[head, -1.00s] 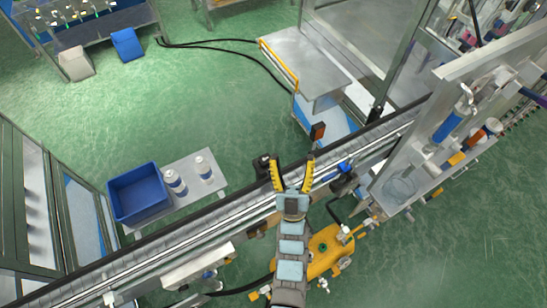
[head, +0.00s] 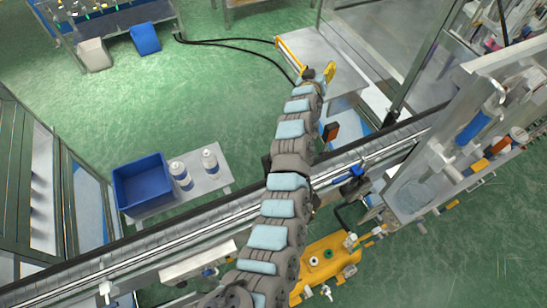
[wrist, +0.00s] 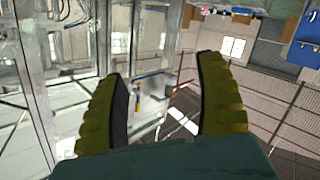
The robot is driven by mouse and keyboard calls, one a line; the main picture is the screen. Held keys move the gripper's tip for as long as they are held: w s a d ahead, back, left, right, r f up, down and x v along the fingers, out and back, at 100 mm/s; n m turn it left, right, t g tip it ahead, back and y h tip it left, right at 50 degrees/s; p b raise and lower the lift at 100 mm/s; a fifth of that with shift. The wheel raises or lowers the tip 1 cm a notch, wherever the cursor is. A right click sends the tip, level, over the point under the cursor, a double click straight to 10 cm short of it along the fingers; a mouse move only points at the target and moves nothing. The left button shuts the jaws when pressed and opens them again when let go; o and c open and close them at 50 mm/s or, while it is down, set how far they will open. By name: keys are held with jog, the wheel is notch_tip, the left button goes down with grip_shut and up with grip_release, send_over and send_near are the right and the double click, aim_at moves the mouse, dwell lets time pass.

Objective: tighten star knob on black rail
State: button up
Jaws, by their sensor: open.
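My gripper (head: 318,74) is open and empty, beyond the conveyor beside the metal table. Its two yellow fingers stand wide apart in the wrist view (wrist: 158,85), with nothing between them. The conveyor's black rail (head: 382,137) runs diagonally across the head view, and my arm crosses over it. A small dark fitting (head: 266,163) shows at the rail's far side, partly covered by my arm. I cannot tell whether it is the star knob. No star knob is clear in the wrist view, which faces metal frames and a wall.
A metal table (head: 318,50) with a yellow edge stands near my gripper. A blue bin (head: 140,188) and two white bottles (head: 210,161) sit left of my arm. The filling machine (head: 410,190) is at right. Green floor is open at upper left.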

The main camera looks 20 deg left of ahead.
jog(key=s+a+f+m+g+h+b, duration=0.1)
jog(key=s+a+m+g+b, duration=0.15)
jog(key=s+g, duration=0.75)
jog(key=s+a+f+m+g+b, duration=0.15)
jog(key=s+a+m+g, duration=0.35)
jog(key=s, duration=0.9)
jog(key=shift+n+g, duration=0.35)
jog(key=shift+g, duration=0.15)
jog(key=f+p, duration=0.1)
jog(key=f, duration=0.4)
jog(key=d+f+p, duration=0.1)
jog(key=f, duration=0.5)
jog(key=d+f+p, duration=0.1)
jog(key=f, duration=0.5)
jog(key=shift+f, duration=0.2)
jog(key=c, duration=1.2)
